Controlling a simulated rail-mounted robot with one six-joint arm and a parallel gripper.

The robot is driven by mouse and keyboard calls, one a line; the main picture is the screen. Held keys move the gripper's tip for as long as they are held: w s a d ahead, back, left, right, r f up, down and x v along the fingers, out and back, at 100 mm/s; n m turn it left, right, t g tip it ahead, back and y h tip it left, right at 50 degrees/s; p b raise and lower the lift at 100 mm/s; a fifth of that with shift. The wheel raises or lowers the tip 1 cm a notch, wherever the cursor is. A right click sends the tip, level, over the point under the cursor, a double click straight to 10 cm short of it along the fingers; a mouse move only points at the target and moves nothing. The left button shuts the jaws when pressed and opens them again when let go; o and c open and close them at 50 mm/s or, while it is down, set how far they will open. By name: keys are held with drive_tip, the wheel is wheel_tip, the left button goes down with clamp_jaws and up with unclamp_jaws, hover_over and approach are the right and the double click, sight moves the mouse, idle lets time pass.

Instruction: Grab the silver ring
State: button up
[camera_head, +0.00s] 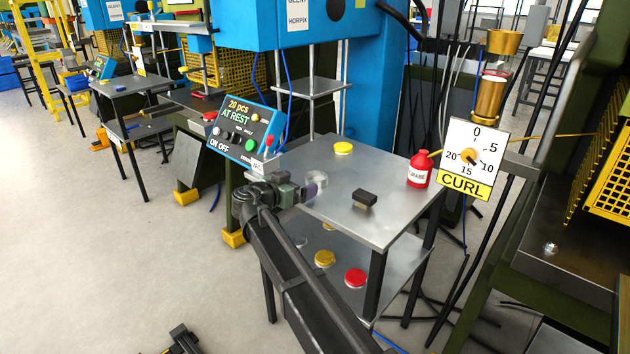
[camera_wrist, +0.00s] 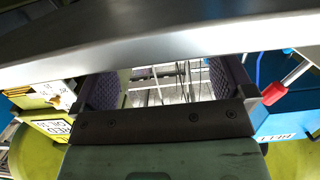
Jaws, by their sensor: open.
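A pale, shiny ring-like thing (camera_head: 318,176), seemingly the silver ring, is at the left edge of the grey metal table (camera_head: 395,222) in the head view. My gripper (camera_head: 308,190) is right at this edge, overlapping the ring in the picture. I cannot tell whether they touch. In the wrist view my gripper (camera_wrist: 154,86) is open, its two purple ridged pads apart, with no object clearly between them. A broad grey metal band crosses the top of that view, and the ring cannot be made out there.
On the table are a yellow lid (camera_head: 343,147), a dark block (camera_head: 365,197) and a red bottle (camera_head: 419,169). The lower shelf holds a yellow lid (camera_head: 325,258) and a red lid (camera_head: 355,277). A control box (camera_head: 243,134) stands left, a CURL dial (camera_head: 474,158) right.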

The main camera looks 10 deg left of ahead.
sight(323, 173)
drive_tip(key=x, duration=0.6)
drive_tip(key=shift+w+d+b, duration=0.15)
drive_tip(key=shift+w+b, duration=0.1)
drive_tip(key=shift+b, duration=0.05)
drive_tip(key=shift+r, duration=0.1)
drive_tip(key=c, duration=0.9)
